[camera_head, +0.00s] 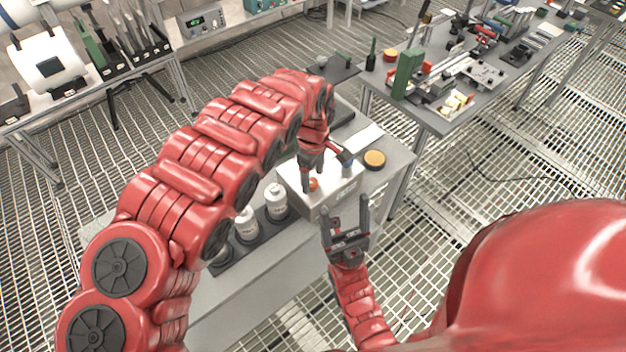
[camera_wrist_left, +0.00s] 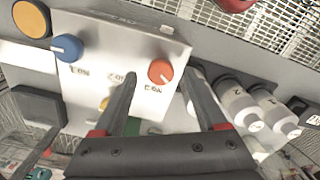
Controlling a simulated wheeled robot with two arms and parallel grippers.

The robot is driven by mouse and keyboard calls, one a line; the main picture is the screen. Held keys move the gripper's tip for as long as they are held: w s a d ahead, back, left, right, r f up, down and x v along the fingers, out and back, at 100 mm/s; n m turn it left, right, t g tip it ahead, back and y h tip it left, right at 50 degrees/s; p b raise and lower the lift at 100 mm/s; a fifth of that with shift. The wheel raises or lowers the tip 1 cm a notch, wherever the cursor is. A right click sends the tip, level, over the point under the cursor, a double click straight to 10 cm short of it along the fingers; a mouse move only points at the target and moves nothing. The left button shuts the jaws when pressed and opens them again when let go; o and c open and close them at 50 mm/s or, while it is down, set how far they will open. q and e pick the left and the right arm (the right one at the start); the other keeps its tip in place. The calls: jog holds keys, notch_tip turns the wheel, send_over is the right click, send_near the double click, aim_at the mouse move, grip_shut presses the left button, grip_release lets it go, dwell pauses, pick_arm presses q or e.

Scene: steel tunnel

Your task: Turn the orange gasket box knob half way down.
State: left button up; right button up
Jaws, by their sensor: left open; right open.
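A silvery control box (camera_head: 325,202) stands on the grey bench. Its orange knob (camera_head: 314,184) sits on the top face, and it also shows in the left wrist view (camera_wrist_left: 160,72) with a label beside it. My left gripper (camera_head: 319,186) is open above the box, its fingers pointing down at the orange knob. In the left wrist view, the two fingertips (camera_wrist_left: 163,76) appear on either side of the knob; contact cannot be told. My right gripper (camera_head: 346,210) is open and empty, in front of the box.
A blue knob (camera_wrist_left: 67,46) and a partly hidden yellow knob (camera_wrist_left: 103,103) share the box top. White bottles (camera_head: 275,198) stand in a dark holder left of the box. An orange round disc (camera_head: 375,159) lies to its right.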

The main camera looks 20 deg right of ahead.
pick_arm(q)
jog(key=shift+s+f, duration=0.1)
jog(key=shift+f, duration=0.6)
grip_shut()
